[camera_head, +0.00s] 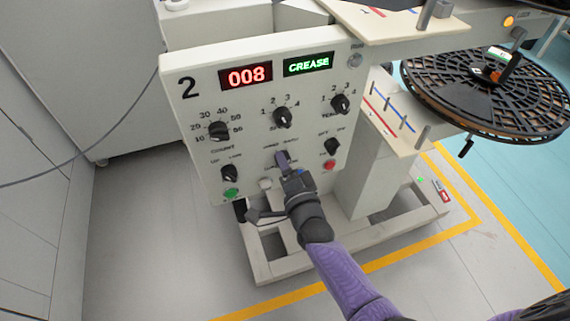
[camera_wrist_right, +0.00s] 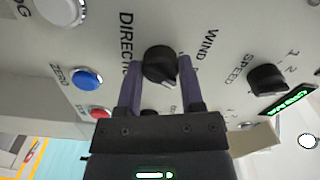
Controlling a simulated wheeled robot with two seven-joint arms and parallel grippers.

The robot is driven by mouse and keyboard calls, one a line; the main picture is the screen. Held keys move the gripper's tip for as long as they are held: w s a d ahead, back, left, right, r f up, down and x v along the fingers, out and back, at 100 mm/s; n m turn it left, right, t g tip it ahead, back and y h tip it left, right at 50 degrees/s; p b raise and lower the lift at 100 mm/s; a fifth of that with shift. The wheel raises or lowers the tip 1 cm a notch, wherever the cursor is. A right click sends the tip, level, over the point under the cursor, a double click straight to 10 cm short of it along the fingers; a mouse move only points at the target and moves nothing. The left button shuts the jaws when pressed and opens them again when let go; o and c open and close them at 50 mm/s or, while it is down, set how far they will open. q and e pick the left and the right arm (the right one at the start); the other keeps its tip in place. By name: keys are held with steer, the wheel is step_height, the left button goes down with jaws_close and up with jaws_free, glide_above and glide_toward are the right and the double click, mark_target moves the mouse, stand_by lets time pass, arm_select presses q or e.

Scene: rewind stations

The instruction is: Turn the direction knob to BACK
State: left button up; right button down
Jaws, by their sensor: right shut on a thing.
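The direction knob (camera_wrist_right: 160,62) is a black round knob on the pale control panel. In the right wrist view it sits between the two purple fingers, with "DIREC..." printed to its left and "WIND" to its right. My right gripper (camera_wrist_right: 158,75) is shut on it, one finger on each side. In the head view, my right gripper (camera_head: 283,158) reaches the lower middle of the panel (camera_head: 205,92) and hides the knob there. Which label the knob points to cannot be read clearly. My left gripper is not in view.
The panel's speed knob (camera_head: 282,117), tension knob (camera_head: 340,103) and count knob (camera_head: 219,131) surround it, with a red button (camera_head: 329,164) close to the right.

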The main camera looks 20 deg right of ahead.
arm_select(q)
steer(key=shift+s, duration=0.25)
arm_select(e)
steer(key=shift+c, duration=1.1)
jaws_free()
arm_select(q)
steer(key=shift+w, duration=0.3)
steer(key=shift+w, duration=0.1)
arm_select(e)
steer(key=shift+s, duration=0.1)
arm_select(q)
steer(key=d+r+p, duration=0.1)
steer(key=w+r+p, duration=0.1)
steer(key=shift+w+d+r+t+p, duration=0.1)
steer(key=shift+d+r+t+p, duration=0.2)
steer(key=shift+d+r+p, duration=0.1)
arm_select(e)
steer(key=s, duration=0.9)
steer(key=shift+s+d, duration=0.2)
steer(key=shift+s, duration=0.2)
